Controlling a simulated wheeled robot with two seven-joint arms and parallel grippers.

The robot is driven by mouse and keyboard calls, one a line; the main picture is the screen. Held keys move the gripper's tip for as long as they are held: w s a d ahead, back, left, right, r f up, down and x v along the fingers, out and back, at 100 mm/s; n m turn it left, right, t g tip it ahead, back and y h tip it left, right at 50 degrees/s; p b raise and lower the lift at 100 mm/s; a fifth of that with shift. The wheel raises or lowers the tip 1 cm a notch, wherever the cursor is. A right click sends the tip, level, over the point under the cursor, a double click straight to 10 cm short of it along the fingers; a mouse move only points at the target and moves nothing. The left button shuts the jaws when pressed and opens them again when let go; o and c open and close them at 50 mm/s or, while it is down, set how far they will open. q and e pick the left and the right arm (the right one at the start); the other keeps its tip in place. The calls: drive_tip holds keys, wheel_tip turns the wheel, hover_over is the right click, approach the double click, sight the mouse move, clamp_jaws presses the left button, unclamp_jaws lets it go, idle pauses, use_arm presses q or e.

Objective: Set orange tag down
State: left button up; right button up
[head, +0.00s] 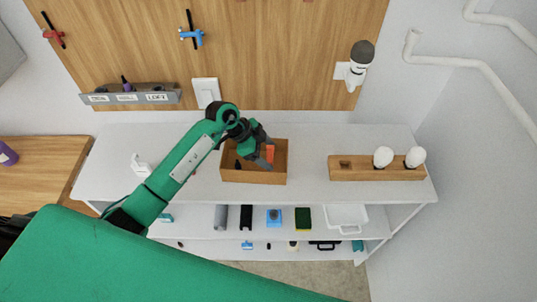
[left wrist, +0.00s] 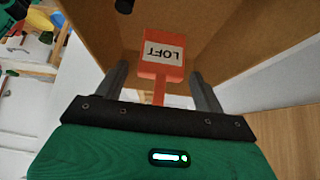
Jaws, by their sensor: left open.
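The orange tag (head: 270,153) is in the open wooden box (head: 253,177) on the white shelf. In the left wrist view the tag (left wrist: 161,60) has a white label reading LOFT and a narrow orange stem pointing toward my palm. My left gripper (head: 262,158) is reaching into the box. In the left wrist view its fingers (left wrist: 160,75) are open, one on each side of the tag, with gaps visible. The stem's lower end is hidden by the gripper body. My right gripper is not in view.
A dark item (head: 238,165) lies in the box's left part. A wooden block (head: 365,174) with white bulbs stands to the right. A grey rack (head: 130,97) with labels, one reading LOFT, hangs on the wood panel at upper left. The shelf between box and block is clear.

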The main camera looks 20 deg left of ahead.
use_arm(q)
drive_tip(key=b+v, duration=0.3)
drive_tip(key=v, duration=0.8)
